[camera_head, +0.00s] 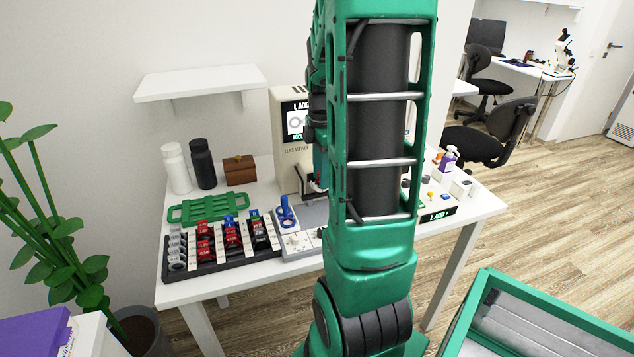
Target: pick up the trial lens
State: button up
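Several trial lenses with red, black, grey and blue parts stand in rows in a dark tray (205,268) on the white table, at left centre of the head view. Which one the task means I cannot tell. A blue ring-shaped piece (285,211) stands upright on a small grey-white unit (297,243) just right of the tray. My gripper (319,186) is right of and a little above the blue piece, mostly hidden behind my own green arm. Its fingertips are too small and covered to show whether it is open or holds anything.
A beige lens viewer (285,128) with a lit screen stands behind, partly covered by my arm. A green rack (207,207), white bottle (176,168), black bottle (203,164) and brown box (239,170) stand behind the tray. A white shelf (200,82) overhangs them. Small items fill the table's right side.

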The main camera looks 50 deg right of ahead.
grip_shut()
